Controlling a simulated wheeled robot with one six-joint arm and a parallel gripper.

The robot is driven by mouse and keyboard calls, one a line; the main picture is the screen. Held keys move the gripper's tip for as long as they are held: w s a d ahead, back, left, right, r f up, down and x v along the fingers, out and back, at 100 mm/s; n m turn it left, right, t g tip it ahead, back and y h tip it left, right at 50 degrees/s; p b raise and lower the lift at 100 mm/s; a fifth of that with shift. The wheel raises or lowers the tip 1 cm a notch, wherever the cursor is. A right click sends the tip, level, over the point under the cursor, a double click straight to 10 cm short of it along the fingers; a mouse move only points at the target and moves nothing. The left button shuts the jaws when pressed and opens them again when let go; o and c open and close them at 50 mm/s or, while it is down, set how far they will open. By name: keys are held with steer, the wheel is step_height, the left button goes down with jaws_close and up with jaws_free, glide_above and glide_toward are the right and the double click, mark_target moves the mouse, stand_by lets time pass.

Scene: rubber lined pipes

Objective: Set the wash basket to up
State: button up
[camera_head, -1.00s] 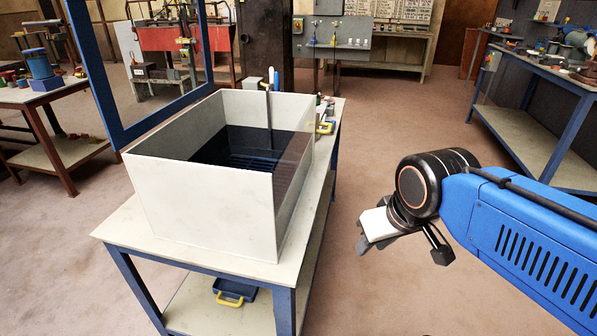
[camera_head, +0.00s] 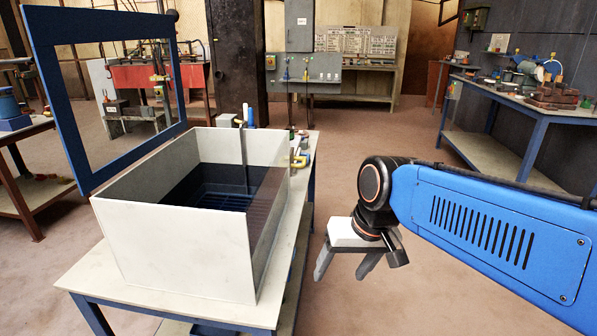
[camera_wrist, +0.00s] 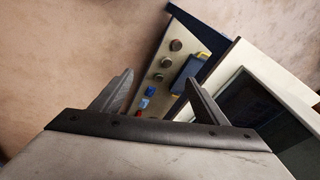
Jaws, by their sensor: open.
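A white rectangular wash tank (camera_head: 175,240) stands on a table with its top open and dark liquid inside. The wash basket (camera_head: 215,196) shows as a dark grid low in the tank, with a dark upright rod (camera_head: 244,140) rising from it at the back. My gripper (camera_head: 343,272) is open and empty, to the right of the tank and clear of the table. In the wrist view its two fingers (camera_wrist: 158,92) are apart, and the tank (camera_wrist: 255,62) shows at the right.
The table (camera_head: 120,283) has small items along its right edge, among them several round knobs (camera_wrist: 176,45) and a blue block (camera_wrist: 186,73). A blue frame (camera_head: 62,110) stands behind the tank at left. A workbench (camera_head: 500,88) is at right. Open floor (camera_head: 370,135) lies between.

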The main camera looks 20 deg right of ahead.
steer(key=w+a+r+m+g+y, duration=0.1)
steer(key=w+r+m+g+y, duration=0.1)
steer(key=w+m+y, duration=0.6)
steer(key=m+t+y, duration=0.6)
steer(key=m+t, duration=0.2)
steer(key=m, duration=0.5)
glide_toward(304, 160)
steer(key=x, duration=0.6)
steer(key=f+x, duration=0.1)
steer(key=x, duration=0.3)
steer(key=c, duration=1.2)
step_height(304, 160, up, 13)
steer(key=shift+f, duration=0.15)
